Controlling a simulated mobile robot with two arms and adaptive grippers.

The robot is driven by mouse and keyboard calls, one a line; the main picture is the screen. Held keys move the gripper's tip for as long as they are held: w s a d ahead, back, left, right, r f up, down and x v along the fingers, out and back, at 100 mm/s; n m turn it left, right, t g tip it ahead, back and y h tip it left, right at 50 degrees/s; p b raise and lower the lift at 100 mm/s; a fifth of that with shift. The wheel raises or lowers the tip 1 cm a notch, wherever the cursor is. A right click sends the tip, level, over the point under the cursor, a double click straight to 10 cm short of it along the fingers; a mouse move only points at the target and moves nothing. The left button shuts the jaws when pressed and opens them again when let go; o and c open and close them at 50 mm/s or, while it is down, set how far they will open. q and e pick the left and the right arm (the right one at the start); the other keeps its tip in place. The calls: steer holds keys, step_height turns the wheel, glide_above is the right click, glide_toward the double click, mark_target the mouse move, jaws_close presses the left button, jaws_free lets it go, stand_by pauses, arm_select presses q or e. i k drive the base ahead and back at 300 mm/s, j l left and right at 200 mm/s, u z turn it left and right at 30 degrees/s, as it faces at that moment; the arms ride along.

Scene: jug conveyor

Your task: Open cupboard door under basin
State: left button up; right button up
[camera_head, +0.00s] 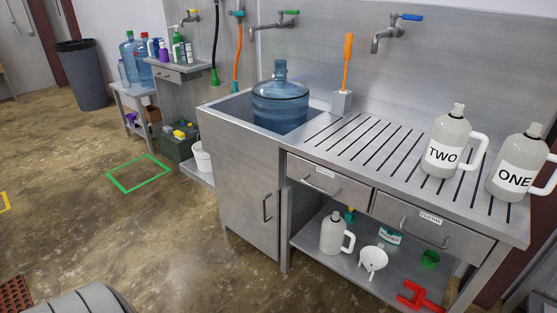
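The grey metal cupboard door (240,190) is below the basin (228,110), left of the open shelf unit. It looks shut and flush with the cupboard front. Its dark vertical bar handle (267,207) is on the right side of the door. A large blue water bottle (280,100) stands upright in the basin. Neither of my grippers is in view.
Jugs TWO (447,150) and ONE (516,170) stand on the slatted drainer (350,135). Two drawers are below it, and a lower shelf holds a white jug (333,235) and funnel (373,260). The floor before the door is clear.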

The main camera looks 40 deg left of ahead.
mark_target(249, 207)
steer(key=u, duration=1.6)
